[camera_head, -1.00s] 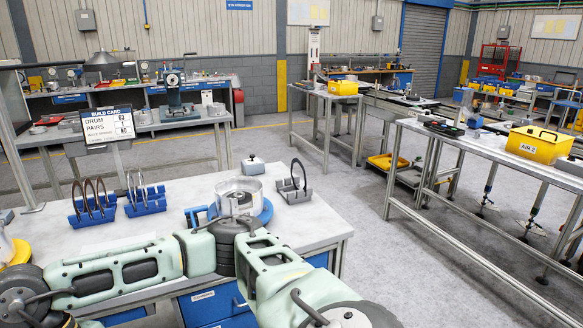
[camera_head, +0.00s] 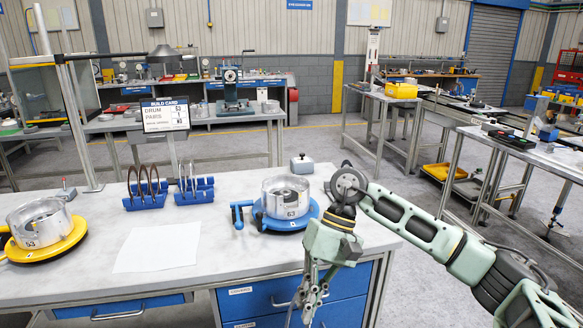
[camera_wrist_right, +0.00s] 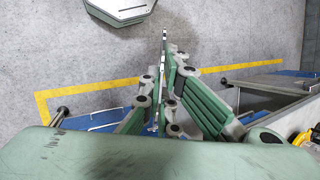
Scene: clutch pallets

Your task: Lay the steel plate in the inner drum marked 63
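The inner drum marked 63 (camera_head: 287,212) is a clear-walled metal drum on a blue round base (camera_head: 262,221) on the near table, with metal parts inside. My right gripper (camera_head: 312,292) hangs at the table's front edge, right of and below the drum in the head view. In the right wrist view its fingers (camera_wrist_right: 161,95) are closed together on a thin steel plate (camera_wrist_right: 163,42), seen edge-on and sticking out past the fingertips. Steel plates (camera_head: 183,184) stand in a blue rack (camera_head: 195,197) behind the drum, to the left. My left gripper is not in view.
A drum marked 53 (camera_head: 40,228) sits on a yellow base (camera_head: 48,249) at the left. Darker plates stand in another blue rack (camera_head: 145,201). White paper (camera_head: 160,246) lies on the table. A small grey block (camera_head: 302,165) is behind drum 63.

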